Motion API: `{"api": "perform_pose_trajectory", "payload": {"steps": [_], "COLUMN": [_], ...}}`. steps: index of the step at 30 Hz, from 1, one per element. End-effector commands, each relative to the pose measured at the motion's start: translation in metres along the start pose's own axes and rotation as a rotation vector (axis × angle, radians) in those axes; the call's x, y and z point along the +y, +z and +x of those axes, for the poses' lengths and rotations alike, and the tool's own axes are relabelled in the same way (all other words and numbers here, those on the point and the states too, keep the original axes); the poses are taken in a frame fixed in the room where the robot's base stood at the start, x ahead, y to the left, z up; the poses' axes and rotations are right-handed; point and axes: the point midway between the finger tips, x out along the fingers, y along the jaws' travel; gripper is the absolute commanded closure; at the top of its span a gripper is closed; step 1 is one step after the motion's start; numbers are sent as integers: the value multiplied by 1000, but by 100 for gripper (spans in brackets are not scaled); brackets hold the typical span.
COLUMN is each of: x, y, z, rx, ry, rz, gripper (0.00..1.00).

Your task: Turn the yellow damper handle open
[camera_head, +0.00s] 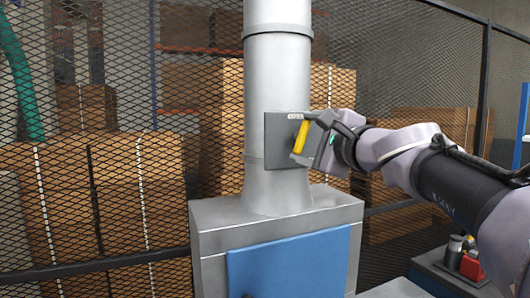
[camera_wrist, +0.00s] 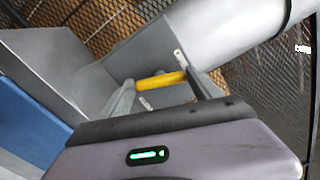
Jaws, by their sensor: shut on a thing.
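The yellow damper handle (camera_head: 300,138) sits on a dark grey square plate (camera_head: 281,152) fixed to the front of a vertical grey duct (camera_head: 277,75). It is tilted a little off vertical in the head view. My gripper (camera_head: 302,137) comes from the right and is shut on the handle. In the wrist view the yellow handle (camera_wrist: 160,82) spans between the two fingers of my gripper (camera_wrist: 158,85). Small pale labels show on the plate near the handle. The handle's pivot is hidden.
The duct rises from a grey cabinet (camera_head: 213,222) with a blue front panel (camera_head: 290,268). A wire mesh fence (camera_head: 60,150) with stacked cardboard boxes behind it stands at the back. A red item (camera_head: 470,267) and a dark container lie at lower right.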

Motion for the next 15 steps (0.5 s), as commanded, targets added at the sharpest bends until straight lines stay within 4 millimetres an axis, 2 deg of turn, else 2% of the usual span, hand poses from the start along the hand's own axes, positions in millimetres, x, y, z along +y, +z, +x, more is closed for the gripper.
{"api": "perform_pose_trajectory", "payload": {"steps": [6,15], "x": [4,3], "y": [-1,-1], "z": [0,0], "rx": [0,0], "ry": [0,0], "rz": [-166,-313], "gripper": [68,68]}}
